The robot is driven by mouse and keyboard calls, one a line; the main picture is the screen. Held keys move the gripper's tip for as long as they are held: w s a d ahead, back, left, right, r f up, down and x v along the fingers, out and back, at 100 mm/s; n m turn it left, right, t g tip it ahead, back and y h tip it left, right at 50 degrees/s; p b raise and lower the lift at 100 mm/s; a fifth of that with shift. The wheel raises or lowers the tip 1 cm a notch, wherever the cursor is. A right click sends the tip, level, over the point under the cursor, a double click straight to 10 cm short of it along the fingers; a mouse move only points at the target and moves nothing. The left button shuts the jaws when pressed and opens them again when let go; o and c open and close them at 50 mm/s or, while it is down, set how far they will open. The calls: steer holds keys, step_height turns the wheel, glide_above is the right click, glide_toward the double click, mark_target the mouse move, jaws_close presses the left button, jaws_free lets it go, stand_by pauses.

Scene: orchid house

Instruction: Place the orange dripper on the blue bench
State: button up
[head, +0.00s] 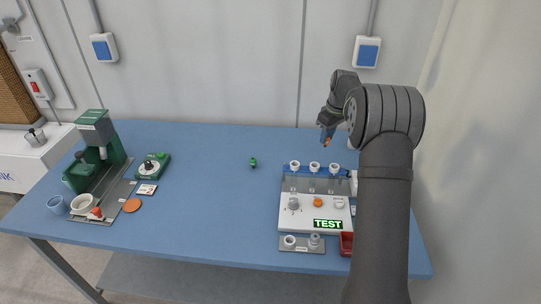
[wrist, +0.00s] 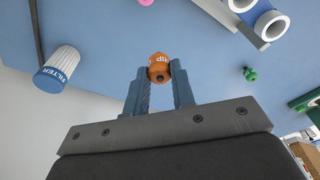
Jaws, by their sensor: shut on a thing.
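My gripper (wrist: 160,82) is shut on the small orange dripper (wrist: 158,66), which sits between its fingertips with dark lettering on its side. In the head view my gripper (head: 327,128) is at the back right, and the dripper (head: 327,142) shows as a small orange spot below its fingers. The dripper appears to be above the blue bench (head: 215,190), though the exact height is hard to tell. The bench also fills much of the wrist view (wrist: 110,40).
A white test rig (head: 300,222) with white cups stands right of centre, a red bin (head: 346,243) at its front. A small green part (head: 252,162) lies mid-bench. A green machine (head: 95,150) and orange disc (head: 132,205) are left. A filter cylinder (wrist: 58,70) is near my gripper.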

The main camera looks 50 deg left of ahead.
steer(key=s+a+f, duration=0.1)
steer(key=a+f, duration=0.1)
steer(key=a, duration=0.1)
steer(key=s+a+f, duration=0.1)
steer(key=a+f, duration=0.1)
steer(key=a, duration=0.1)
steer(key=s+a+f, duration=0.2)
steer(key=a, duration=0.2)
steer(key=shift+f, duration=0.25)
steer(key=shift+a+f, duration=0.1)
steer(key=shift+f, duration=1.95)
steer(key=shift+f, duration=0.15)
steer(key=o, duration=1)
steer(key=shift+c, duration=0.2)
step_height(320, 180, up, 12)
steer(key=d, duration=0.1)
steer(key=shift+d, duration=0.4)
